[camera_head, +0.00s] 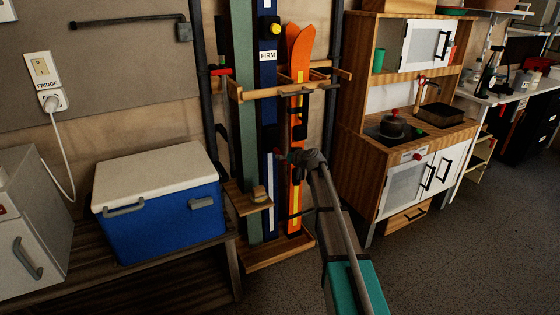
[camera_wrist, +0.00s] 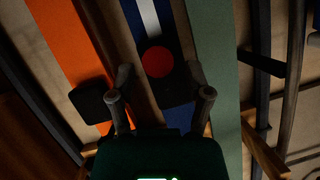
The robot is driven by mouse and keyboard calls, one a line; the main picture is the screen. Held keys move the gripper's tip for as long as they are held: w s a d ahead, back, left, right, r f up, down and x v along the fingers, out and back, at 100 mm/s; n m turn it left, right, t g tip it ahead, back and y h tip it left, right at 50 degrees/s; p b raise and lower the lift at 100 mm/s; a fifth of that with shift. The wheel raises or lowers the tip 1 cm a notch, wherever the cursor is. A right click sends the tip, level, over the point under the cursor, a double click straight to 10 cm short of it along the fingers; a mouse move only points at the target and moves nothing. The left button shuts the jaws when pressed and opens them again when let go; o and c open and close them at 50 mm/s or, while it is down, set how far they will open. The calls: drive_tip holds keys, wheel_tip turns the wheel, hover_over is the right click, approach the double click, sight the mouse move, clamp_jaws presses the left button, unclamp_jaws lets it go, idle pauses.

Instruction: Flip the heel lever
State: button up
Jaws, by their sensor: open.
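Two orange skis (camera_head: 301,75) stand upright in a wooden rack, with dark binding parts on them. No heel lever can be picked out for certain. My gripper (camera_head: 285,155) is in front of the skis and hides part of them. An orange ski (camera_wrist: 62,45) shows left of the fingers, with a black block (camera_wrist: 95,102) by the left finger. Beyond the fingertips is a dark blue board with a red disc (camera_wrist: 157,62).
The wooden rack (camera_head: 262,94) also holds a green board (camera_head: 244,130) and a blue board. A blue cooler (camera_head: 160,215) stands on a bench at left. A toy kitchen (camera_head: 365,160) stands close at right. Grey floor (camera_head: 450,245) is clear at lower right.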

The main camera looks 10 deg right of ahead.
drive_tip(key=shift+b+x, duration=0.35)
drive_tip(key=shift+x, duration=1.2)
clamp_jaws()
drive_tip(key=shift+s+a+f, duration=0.1)
drive_tip(key=shift+a, duration=0.05)
